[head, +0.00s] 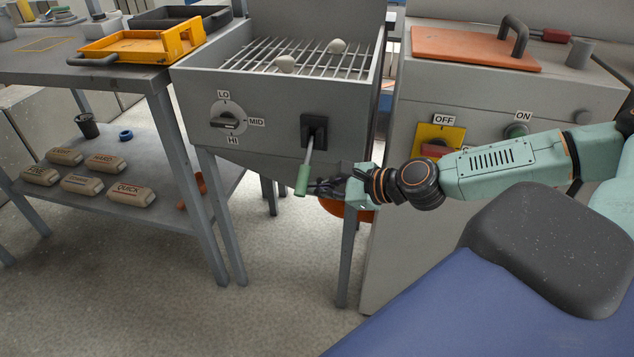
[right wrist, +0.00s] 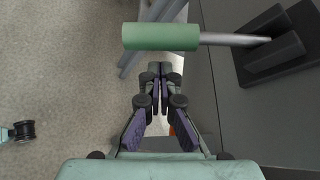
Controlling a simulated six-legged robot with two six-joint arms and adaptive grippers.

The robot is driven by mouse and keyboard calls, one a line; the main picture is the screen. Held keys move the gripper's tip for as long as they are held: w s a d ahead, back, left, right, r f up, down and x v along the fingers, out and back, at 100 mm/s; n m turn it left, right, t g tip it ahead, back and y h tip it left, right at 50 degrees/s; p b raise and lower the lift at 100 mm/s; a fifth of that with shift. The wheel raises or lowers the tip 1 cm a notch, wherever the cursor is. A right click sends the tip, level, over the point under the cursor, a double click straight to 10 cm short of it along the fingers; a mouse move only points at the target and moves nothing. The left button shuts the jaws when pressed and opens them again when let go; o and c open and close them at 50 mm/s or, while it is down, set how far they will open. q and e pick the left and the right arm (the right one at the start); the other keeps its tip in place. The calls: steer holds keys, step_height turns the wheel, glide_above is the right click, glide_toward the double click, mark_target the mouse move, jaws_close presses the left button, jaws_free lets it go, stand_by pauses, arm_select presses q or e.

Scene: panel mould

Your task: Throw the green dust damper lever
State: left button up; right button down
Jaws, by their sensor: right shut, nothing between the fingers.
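The dust damper lever has a green cylindrical grip (head: 302,181) on a grey rod, which comes out of a black slotted mount (head: 314,131) on the front of the grey grated box. The lever points downward and out from the box. In the right wrist view the green grip (right wrist: 160,37) lies just beyond the fingertips, with its rod running right to the mount (right wrist: 270,45). My right gripper (head: 314,187) is shut and empty, close to the right of the grip. A small gap shows in the wrist view (right wrist: 160,68). My left gripper is out of view.
A LO/MID/HI dial (head: 228,121) is left of the lever. A grey cabinet (head: 395,150) with a yellow OFF plate (head: 428,130) stands at the right. An orange container (head: 335,208) shows below the box. The left shelf (head: 105,160) holds several labelled blocks.

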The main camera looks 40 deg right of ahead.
steer(key=shift+s+a+r+p, duration=0.1)
steer(key=shift+a+r+p, duration=0.35)
steer(key=shift+r, duration=0.3)
steer(key=shift+s+a+r+m+g+p, duration=0.2)
steer(key=shift+r+m+g+p, duration=0.15)
steer(key=shift+r+p, duration=0.2)
step_height(320, 180, up, 9)
steer(key=m+g+y+p, duration=0.3)
steer(key=m+y+p, duration=0.1)
steer(key=p, duration=0.3)
steer(key=shift+s+a+m+g+y, duration=0.3)
steer(key=shift+m+g+y, duration=0.1)
steer(key=shift+m, duration=0.35)
stand_by(0.4)
stand_by(0.6)
